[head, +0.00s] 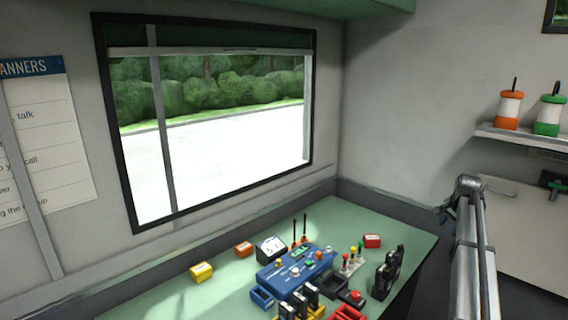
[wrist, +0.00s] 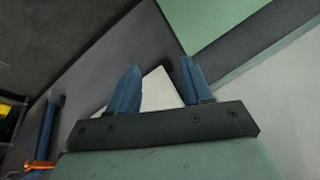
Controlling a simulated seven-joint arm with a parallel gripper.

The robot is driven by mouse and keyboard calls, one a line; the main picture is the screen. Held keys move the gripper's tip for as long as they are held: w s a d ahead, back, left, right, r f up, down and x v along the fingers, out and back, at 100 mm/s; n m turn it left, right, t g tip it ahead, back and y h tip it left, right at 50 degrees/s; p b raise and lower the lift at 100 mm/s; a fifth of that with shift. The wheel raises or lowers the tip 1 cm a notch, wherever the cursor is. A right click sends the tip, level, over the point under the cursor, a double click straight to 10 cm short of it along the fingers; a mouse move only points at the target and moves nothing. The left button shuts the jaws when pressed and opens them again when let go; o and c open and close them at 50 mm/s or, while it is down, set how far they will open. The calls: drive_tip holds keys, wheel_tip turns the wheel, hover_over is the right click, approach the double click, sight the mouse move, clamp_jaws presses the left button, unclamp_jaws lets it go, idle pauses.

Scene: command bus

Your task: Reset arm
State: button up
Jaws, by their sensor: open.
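My gripper (wrist: 160,82) shows in the wrist view with its two blue fingers apart. It is open, and nothing is between the fingertips. Behind the fingers are a dark grey surface, a white patch and a corner of green surface. In the head view my arm stands at the right, beside the table's right edge. I cannot make out the gripper's fingers there. The green table (head: 205,298) stands below the window, with a blue console (head: 297,270) on it.
Yellow (head: 201,272), orange (head: 243,249) and red (head: 372,241) blocks lie on the table. Black handheld units (head: 388,272) stand at its right. A shelf (head: 520,135) at the far right holds an orange-and-white container (head: 509,108) and a green-and-white one (head: 550,113). The table's left part is mostly clear.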

drive_tip(key=s+a+f+n+g, duration=0.1)
drive_tip(key=s+a+f+n, duration=0.1)
drive_tip(key=s+a+f, duration=0.9)
drive_tip(key=s+a+f+n+g, duration=0.2)
drive_tip(key=s+f, duration=0.2)
drive_tip(key=f, duration=1.2)
drive_tip(key=s+a+f+n+g, duration=0.1)
drive_tip(key=s+a+f+n, duration=0.2)
drive_tip(key=s+a+f, duration=0.8)
drive_tip(key=s+a+f+n+g+y, duration=0.1)
drive_tip(key=s+a+f+g, duration=0.1)
drive_tip(key=s+a+f, duration=0.3)
drive_tip(key=s+a+f+n+g, duration=0.1)
drive_tip(key=s+a+f+n, duration=0.1)
drive_tip(key=s+a+f, duration=0.4)
drive_tip(key=s+a+f+n+g, duration=0.1)
drive_tip(key=s+a+f, duration=0.1)
drive_tip(key=s, duration=0.6)
drive_tip(key=s+a+f+n+g, duration=0.1)
drive_tip(key=s+a, duration=0.1)
drive_tip(key=s, duration=0.6)
drive_tip(key=s+a+f+n+g, duration=0.1)
drive_tip(key=s+a+f+g, duration=0.1)
drive_tip(key=s, duration=0.6)
drive_tip(key=shift+a+f+n, duration=0.3)
drive_tip(key=shift+a+f, duration=0.05)
drive_tip(key=shift+a, duration=0.1)
